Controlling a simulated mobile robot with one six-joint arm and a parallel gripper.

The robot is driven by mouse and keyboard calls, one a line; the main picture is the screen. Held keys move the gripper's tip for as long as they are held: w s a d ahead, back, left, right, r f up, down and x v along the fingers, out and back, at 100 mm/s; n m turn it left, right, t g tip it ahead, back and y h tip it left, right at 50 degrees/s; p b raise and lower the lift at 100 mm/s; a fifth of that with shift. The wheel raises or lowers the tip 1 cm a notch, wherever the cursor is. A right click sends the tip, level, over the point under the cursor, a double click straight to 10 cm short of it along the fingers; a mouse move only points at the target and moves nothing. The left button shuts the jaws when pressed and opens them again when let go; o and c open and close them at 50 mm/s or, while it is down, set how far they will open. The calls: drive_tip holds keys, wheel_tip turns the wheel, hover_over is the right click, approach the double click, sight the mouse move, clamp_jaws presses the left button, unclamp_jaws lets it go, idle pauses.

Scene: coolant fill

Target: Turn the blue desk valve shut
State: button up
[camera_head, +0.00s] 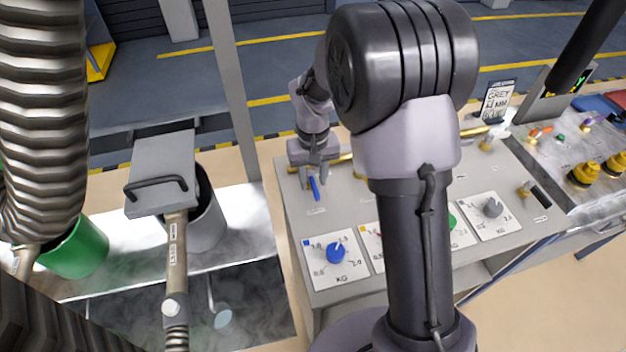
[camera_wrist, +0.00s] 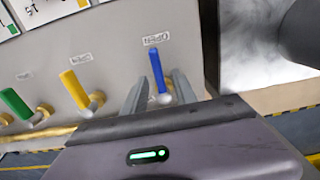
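The blue desk valve has a flat blue lever handle (camera_head: 314,188) on the grey desk's far left part. In the wrist view the blue handle (camera_wrist: 157,72) points up from its pivot, nearly straight, below a small label that looks like OPEN. My gripper (camera_head: 314,170) is over the valve at the desk's back left. In the wrist view my gripper (camera_wrist: 160,92) is open, with one finger on each side of the blue handle. Gaps show between the handle and both fingers, so it is not clamped. The valve's base is partly hidden by my gripper.
A yellow lever (camera_wrist: 75,88) and a green lever (camera_wrist: 15,103) stand beside the blue one. A blue dial (camera_head: 336,253) is at the desk's front left. A grey bucket (camera_head: 207,222) and a green bucket (camera_head: 78,250) stand left of the desk. My arm hides the desk's middle.

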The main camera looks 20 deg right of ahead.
clamp_jaws()
idle(1.4)
